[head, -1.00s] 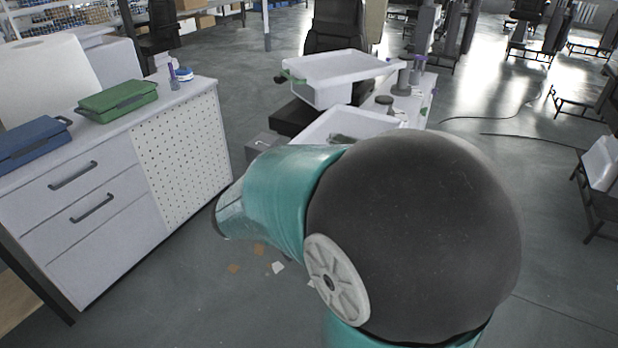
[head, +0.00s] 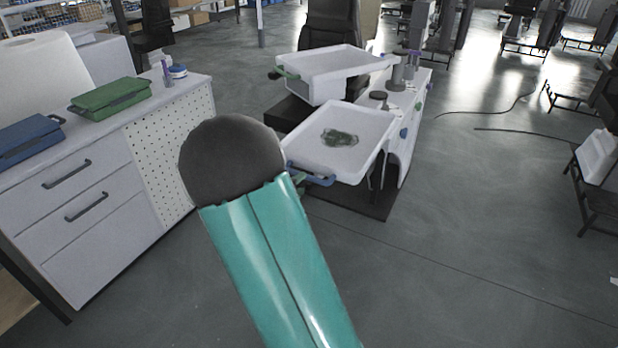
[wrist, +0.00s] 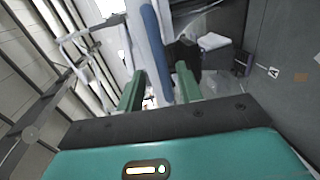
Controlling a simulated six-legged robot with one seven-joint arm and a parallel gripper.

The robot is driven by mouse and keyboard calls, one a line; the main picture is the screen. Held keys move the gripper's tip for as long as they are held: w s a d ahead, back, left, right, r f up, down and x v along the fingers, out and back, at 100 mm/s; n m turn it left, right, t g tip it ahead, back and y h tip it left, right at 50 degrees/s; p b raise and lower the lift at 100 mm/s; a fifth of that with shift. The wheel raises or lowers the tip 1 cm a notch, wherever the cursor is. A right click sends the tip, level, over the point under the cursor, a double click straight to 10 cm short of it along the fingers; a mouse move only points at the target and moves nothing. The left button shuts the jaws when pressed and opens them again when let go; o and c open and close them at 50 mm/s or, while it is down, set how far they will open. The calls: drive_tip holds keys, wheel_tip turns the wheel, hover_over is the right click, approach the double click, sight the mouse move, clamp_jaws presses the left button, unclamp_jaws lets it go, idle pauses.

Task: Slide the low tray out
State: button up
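The low tray (head: 362,165) is white, with a dark green object lying in it. It sits below the upper white tray (head: 330,72) in the head view. A blue handle (head: 318,181) is on its near edge. In the head view my arm covers its left corner, and my green fingers show only in part beside the handle. In the wrist view the blue handle (wrist: 155,45) runs lengthwise between my two green fingers. My gripper (wrist: 160,70) looks open, with the fingers apart on either side of the handle; I cannot tell whether either touches it.
The upper tray has a green handle (head: 287,73). A white drawer cabinet (head: 90,200) stands at left, carrying a green case (head: 112,97) and a blue case (head: 28,138). Dark knobs stand on the column unit's top. The floor (head: 470,240) at front right is clear.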

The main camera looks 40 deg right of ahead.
sight(307, 178)
drive_tip(key=x, duration=0.6)
drive_tip(key=shift+d, duration=0.2)
clamp_jaws()
